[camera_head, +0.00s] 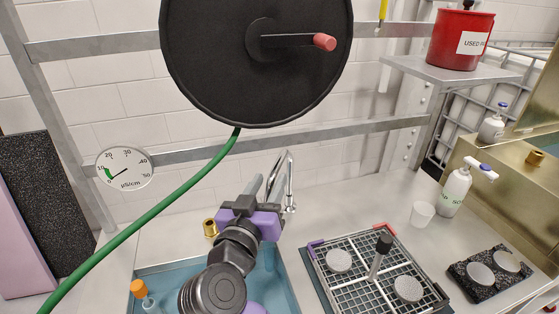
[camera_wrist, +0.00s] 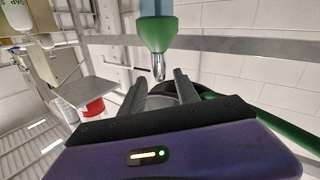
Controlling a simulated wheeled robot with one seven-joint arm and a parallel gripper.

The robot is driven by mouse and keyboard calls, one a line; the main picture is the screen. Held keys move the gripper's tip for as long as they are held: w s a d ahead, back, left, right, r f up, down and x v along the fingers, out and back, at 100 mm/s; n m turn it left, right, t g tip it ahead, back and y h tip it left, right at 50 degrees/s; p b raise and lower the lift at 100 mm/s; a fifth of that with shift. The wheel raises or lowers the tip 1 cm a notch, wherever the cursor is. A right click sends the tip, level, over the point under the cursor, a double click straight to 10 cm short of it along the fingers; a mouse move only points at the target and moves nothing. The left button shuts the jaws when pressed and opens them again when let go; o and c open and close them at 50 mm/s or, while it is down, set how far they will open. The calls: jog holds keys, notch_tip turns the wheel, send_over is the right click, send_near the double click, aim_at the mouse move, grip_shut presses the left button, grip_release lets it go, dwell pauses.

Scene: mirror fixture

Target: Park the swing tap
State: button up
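A green cone with a metal tip (camera_wrist: 158,60) lies beyond the fingertips. I cannot tell whether the fingers touch anything.
The blue sink (camera_head: 283,280) is beneath my arm. A black reel (camera_head: 210,60) with green hose (camera_head: 160,210) hangs above. A cup (camera_head: 422,214), soap bottle (camera_head: 455,192) and black holder (camera_head: 470,290) are farther right.

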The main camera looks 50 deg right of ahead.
aim_at(278, 162)
jog(key=p+x, duration=0.1)
jog(key=x, duration=0.6)
jog(key=shift+w+d+p, duration=0.15)
jog(key=shift+d+p, duration=0.05)
jog(key=shift+p, duration=0.1)
grip_shut()
dwell(1.1)
